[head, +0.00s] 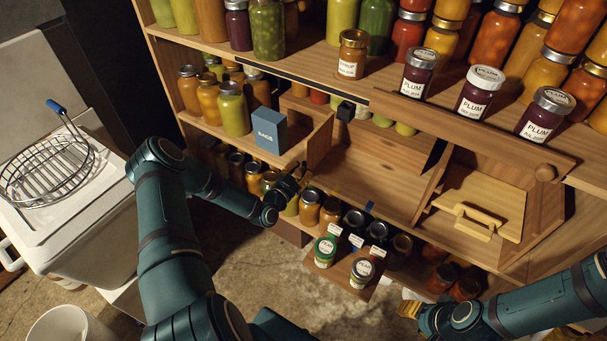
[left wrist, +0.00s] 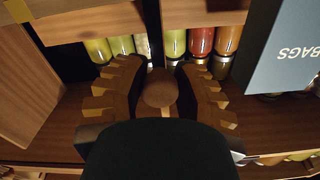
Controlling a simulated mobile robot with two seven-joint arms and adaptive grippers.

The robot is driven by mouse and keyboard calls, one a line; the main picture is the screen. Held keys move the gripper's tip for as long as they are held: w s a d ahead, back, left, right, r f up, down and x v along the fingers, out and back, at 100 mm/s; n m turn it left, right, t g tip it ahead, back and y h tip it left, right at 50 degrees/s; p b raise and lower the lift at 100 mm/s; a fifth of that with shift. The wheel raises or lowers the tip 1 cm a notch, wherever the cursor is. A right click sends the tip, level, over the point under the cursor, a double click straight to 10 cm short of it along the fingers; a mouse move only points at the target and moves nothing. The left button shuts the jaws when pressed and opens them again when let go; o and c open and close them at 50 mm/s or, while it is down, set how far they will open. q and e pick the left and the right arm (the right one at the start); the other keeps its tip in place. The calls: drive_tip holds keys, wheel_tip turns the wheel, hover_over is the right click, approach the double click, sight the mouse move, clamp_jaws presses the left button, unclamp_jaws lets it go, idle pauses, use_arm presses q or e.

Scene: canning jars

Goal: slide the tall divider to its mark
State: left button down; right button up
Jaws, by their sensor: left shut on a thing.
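The tall divider (head: 319,142) is an upright wooden panel on the middle shelf, just right of the blue box. My left gripper (head: 289,187) is at its front edge. In the left wrist view, which is upside down, the fingers close on both sides of a round wooden knob (left wrist: 160,92), seen nearly end-on. The fingers partly hide the divider's front edge. My right gripper (head: 409,309) is low at the right, away from the shelf.
The blue BAGS box (head: 270,131) stands close left of the divider; it also shows in the left wrist view (left wrist: 285,45). The shelf bay (head: 375,172) to the right is clear. A wooden panel with a handle (head: 474,221) leans farther right. Jars stand above and below.

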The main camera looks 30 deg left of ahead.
use_arm(q)
drive_tip(key=shift+a+f, duration=0.1)
drive_tip(key=shift+a, duration=0.3)
drive_tip(key=c, duration=0.6)
unclamp_jaws()
drive_tip(key=shift+c, duration=0.2)
drive_tip(key=s, duration=1.2)
drive_tip(key=shift+a, duration=0.15)
